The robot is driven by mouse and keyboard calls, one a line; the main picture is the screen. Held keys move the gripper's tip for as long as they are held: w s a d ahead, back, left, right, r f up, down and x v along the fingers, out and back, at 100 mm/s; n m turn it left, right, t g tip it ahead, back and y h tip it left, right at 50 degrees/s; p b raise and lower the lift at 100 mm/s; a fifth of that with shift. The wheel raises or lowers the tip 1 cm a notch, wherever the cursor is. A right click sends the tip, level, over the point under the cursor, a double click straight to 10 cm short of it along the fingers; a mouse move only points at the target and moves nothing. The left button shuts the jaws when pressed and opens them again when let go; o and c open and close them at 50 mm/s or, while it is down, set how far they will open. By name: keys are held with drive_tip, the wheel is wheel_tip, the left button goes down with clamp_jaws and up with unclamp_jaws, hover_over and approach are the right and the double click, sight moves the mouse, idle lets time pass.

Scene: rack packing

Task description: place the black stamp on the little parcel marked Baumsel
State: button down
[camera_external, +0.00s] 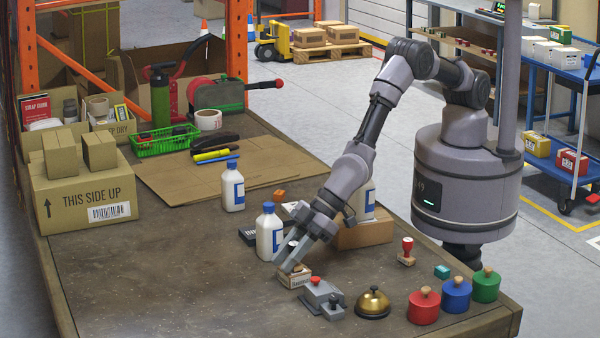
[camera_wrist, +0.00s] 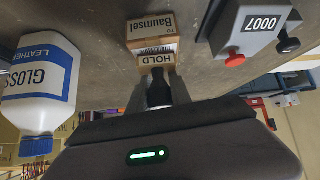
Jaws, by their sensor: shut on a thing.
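The little parcel marked Baumsel (camera_wrist: 151,27) is a small brown box with a white label; in the external view the box (camera_external: 296,278) sits on the bench below my fingertips. My gripper (camera_external: 288,266) points down at it. In the wrist view my gripper (camera_wrist: 158,92) is shut on the black stamp, whose wooden base (camera_wrist: 155,61) carries a HOLD label. The stamp overlaps the parcel's near end in that view; I cannot tell whether they touch. In the external view my fingers largely hide the stamp.
A white gloss bottle (camera_external: 269,238) stands close left of my gripper. A grey numbering device (camera_external: 322,297), a brass bell (camera_external: 372,303) and red, blue and green pots line the front right. A red stamp (camera_external: 406,254) stands right. The bench's front left is clear.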

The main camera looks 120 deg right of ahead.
drive_tip(key=shift+f, duration=0.1)
drive_tip(key=c, duration=1.2)
unclamp_jaws()
drive_tip(key=shift+o, duration=0.2)
drive_tip(key=shift+r, duration=0.35)
drive_tip(key=p+v, duration=0.2)
drive_tip(key=v, duration=1)
